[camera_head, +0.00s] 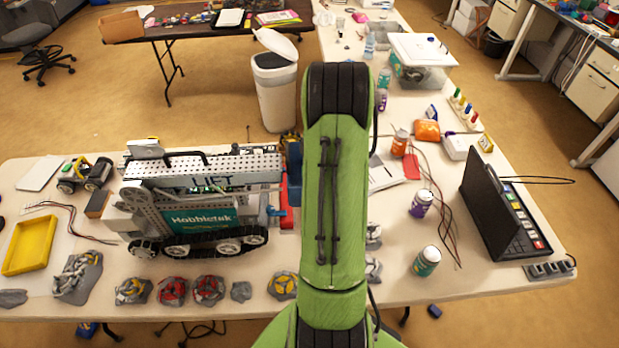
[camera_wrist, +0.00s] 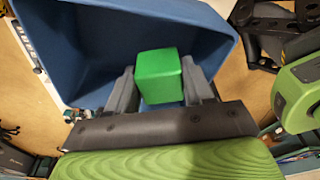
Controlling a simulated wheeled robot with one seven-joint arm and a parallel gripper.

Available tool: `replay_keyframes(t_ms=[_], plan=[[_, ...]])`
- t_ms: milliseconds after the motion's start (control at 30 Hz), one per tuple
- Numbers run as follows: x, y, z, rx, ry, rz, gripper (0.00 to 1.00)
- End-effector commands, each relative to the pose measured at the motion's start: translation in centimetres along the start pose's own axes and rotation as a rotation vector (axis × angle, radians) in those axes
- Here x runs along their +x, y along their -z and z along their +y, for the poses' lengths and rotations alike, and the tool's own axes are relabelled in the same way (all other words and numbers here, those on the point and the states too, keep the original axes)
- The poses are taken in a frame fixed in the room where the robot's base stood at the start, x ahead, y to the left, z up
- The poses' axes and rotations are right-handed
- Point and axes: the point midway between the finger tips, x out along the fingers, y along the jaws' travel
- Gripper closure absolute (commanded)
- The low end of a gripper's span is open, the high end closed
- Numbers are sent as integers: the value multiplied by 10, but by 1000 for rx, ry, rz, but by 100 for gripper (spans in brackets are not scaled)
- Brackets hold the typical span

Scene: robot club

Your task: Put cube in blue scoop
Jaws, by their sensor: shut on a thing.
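A green cube (camera_wrist: 160,75) sits between the two grey fingers of my gripper (camera_wrist: 160,84) in the wrist view. The gripper is shut on it. The blue scoop (camera_wrist: 95,50) fills much of the top of that view, with its open hollow behind the cube and fingertips. I cannot tell how far inside the rim the cube is, or whether it touches the scoop. In the head view my green arm hides the gripper and cube. A blue piece (camera_head: 294,170) shows at the arm's left edge; I cannot tell if it is the scoop.
A tracked robot (camera_head: 195,205) stands on the white table (camera_head: 390,285), left of my arm. On the right are cans (camera_head: 421,204), cables and a black laptop-like case (camera_head: 490,205). A yellow tray (camera_head: 30,246) lies at far left. A white bin (camera_head: 275,90) stands behind.

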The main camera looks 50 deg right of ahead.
Motion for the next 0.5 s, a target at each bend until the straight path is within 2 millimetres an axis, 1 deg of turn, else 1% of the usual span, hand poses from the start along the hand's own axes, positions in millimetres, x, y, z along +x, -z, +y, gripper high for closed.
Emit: replay_keyframes(t_ms=[100,200,300,500], plan=[[22,-3,0,0,3,2,83],[38,-5,0,0,1,2,83],[44,-6,0,0,-1,0,83],[44,-7,1,0,-2,-1,83]])
